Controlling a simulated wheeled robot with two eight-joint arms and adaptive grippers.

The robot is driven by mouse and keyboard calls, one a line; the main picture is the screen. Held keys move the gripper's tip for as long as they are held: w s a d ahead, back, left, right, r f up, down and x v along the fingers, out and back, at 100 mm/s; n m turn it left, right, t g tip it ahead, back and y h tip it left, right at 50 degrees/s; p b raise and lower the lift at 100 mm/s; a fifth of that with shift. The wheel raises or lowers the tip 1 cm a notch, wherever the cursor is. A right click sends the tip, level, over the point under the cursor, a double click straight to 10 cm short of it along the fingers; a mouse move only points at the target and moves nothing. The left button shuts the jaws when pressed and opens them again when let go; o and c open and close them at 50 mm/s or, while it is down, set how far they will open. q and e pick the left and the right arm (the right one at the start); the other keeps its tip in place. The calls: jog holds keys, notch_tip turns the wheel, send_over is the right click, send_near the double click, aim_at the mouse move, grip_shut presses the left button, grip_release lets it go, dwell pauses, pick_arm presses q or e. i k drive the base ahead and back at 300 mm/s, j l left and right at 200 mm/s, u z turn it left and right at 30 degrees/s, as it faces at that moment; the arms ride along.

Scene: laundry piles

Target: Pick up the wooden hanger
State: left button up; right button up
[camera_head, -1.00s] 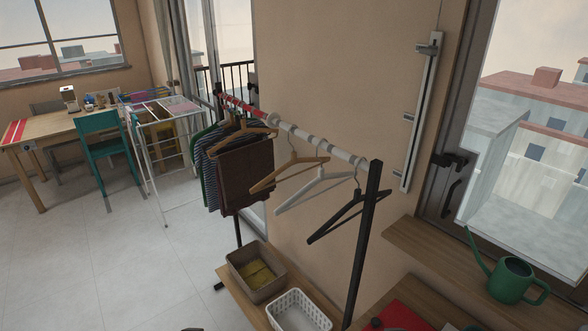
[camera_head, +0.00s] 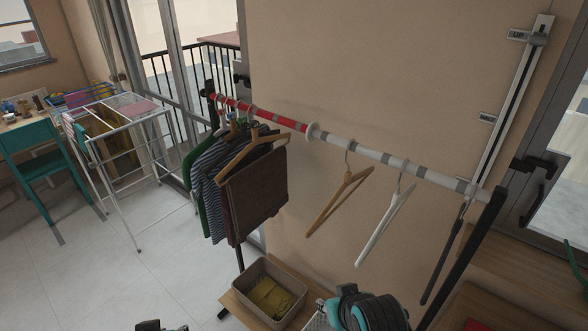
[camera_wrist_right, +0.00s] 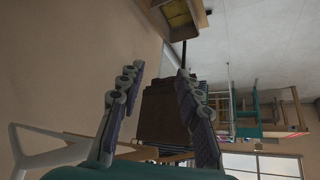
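A bare wooden hanger (camera_head: 338,204) hangs from the white part of the clothes rail in the head view. A white hanger (camera_head: 384,226) hangs to its right. Another wooden hanger (camera_head: 246,153) holds brown trousers (camera_head: 256,196) to its left. My right gripper (camera_wrist_right: 158,72) is open and empty in its wrist view, with the trousers (camera_wrist_right: 162,115) behind its fingers. The white hanger (camera_wrist_right: 38,152) is at lower left there. In the head view my right gripper (camera_head: 367,310) is below the hangers, apart from them. My left gripper (camera_head: 160,326) is mostly cut off at the bottom edge.
The rail (camera_head: 345,142) runs along the wall to a dark post (camera_head: 470,252). A black hanger (camera_head: 438,262) is by the post. A beige bin (camera_head: 252,295) stands on the rack's low shelf. A white drying rack (camera_head: 130,165) stands at left, with open floor before it.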

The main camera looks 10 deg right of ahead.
aim_at(348, 171)
jog(key=i+j+z, duration=0.15)
jog(key=z, duration=0.2)
jog(key=i+j+z, duration=0.15)
jog(key=j+z, duration=0.55)
jog(key=i+j+z, duration=0.1)
jog(key=j+z, duration=0.2)
jog(key=j, duration=0.15)
